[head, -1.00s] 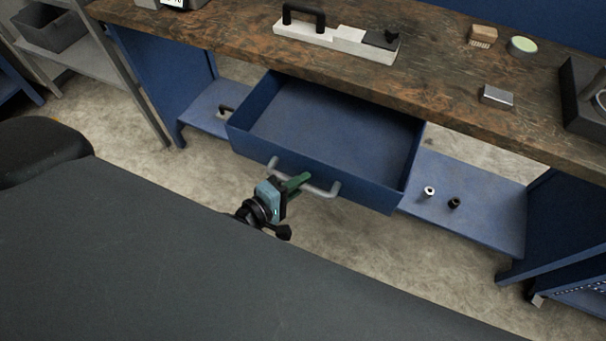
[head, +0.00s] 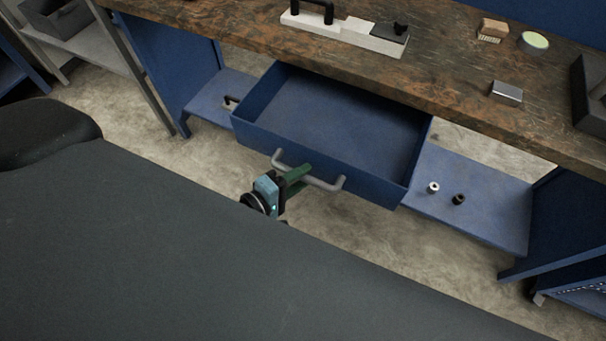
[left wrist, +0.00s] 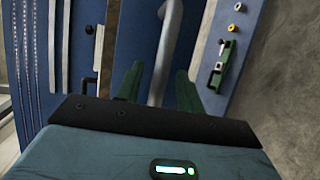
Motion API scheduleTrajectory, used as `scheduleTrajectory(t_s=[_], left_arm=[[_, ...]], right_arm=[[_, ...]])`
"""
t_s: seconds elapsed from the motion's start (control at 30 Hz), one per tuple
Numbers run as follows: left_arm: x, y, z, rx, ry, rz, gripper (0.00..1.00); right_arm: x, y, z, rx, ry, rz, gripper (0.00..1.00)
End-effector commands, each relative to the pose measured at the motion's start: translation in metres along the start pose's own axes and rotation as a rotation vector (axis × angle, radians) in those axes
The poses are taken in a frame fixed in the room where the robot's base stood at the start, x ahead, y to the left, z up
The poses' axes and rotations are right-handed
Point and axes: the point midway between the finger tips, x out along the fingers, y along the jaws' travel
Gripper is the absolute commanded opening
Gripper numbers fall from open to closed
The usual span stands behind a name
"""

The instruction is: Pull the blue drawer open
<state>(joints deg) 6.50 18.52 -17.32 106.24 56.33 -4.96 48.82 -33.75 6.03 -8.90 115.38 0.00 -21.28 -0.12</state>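The blue drawer (head: 318,165) is pulled well out from under the workbench, and its empty inside shows in the head view. Its grey bar handle (head: 325,183) is on the front face. My left gripper (head: 299,173) is at the left half of this handle, its green fingers overlapping the bar. In the left wrist view the two fingers (left wrist: 158,88) stand apart, with the grey handle (left wrist: 164,55) passing between them. A gap shows beside the bar, so the gripper looks open around it. My right gripper is not in view.
The wooden worktop (head: 440,80) carries a white device (head: 345,32), a small silver box (head: 506,92) and a round dish (head: 535,41). A blue lower shelf (head: 480,195) holds two small cylinders. Bare floor (head: 350,235) lies in front of the drawer.

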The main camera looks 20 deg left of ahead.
Motion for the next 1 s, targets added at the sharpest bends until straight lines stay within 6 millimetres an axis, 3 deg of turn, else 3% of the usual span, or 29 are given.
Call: scheduleTrajectory(t_s=[0.2,0.4,1.0], left_arm=[[-0.037,-0.002,0.000,0.000,-0.001,-0.005,0.38],[-0.059,-0.002,0.000,0.001,-0.001,-0.003,0.38],[-0.066,0.000,0.000,0.000,0.000,-0.001,0.38]], right_arm=[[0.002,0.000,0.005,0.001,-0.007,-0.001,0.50],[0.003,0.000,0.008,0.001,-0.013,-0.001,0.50],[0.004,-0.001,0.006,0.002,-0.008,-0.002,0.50]])
